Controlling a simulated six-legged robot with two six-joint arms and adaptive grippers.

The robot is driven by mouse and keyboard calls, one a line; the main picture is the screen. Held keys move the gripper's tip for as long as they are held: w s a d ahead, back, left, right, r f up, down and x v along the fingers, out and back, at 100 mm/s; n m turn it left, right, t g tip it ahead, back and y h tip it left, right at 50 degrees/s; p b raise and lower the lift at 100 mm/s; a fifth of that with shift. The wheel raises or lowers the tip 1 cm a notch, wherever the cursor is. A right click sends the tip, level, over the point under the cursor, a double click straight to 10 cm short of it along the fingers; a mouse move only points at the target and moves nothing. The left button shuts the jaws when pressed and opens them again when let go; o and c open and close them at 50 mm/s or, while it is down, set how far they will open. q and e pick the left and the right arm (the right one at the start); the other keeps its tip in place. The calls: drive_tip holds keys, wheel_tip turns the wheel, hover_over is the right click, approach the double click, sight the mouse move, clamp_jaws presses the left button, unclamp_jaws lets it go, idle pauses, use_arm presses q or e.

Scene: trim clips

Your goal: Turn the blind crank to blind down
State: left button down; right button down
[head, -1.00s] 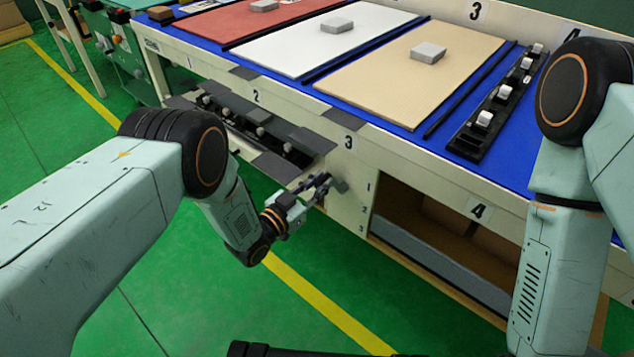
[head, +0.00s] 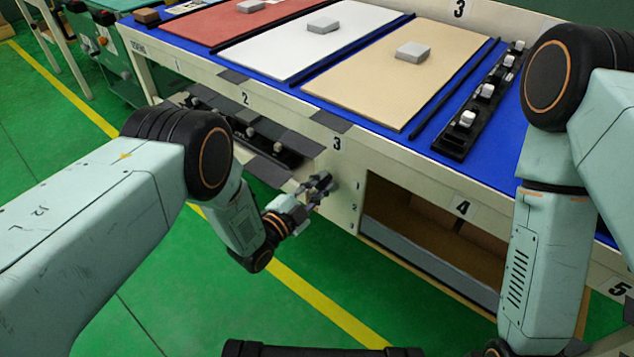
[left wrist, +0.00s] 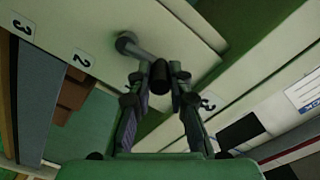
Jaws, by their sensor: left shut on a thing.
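The blind crank (head: 328,186) sits on the cream front panel under the bench, left of the open compartment. In the left wrist view the crank has a round grey hub (left wrist: 126,42), a grey arm slanting down to the right, and a dark handle (left wrist: 160,76). My left gripper (head: 315,189) is at the crank; in the left wrist view its fingers (left wrist: 159,80) are closed around the handle. In the head view the fingers partly hide the crank. My right arm shows at the right, but its gripper is out of the picture.
The open compartment (head: 366,205) has brown contents and a grey-blue strip low down. I cannot make out a blind in it. The bench's blue top (head: 400,146) carries boards with grey blocks and a black clip rail (head: 447,151). Green floor is free in front.

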use_arm(q)
drive_tip(key=shift+s+d+m, duration=0.15)
drive_tip(key=shift+d+m, duration=0.05)
drive_tip(key=shift+m, duration=0.2)
idle(0.3)
drive_tip(key=c, duration=1.3)
unclamp_jaws()
drive_tip(key=shift+o, duration=0.2)
drive_tip(key=v, duration=1.2)
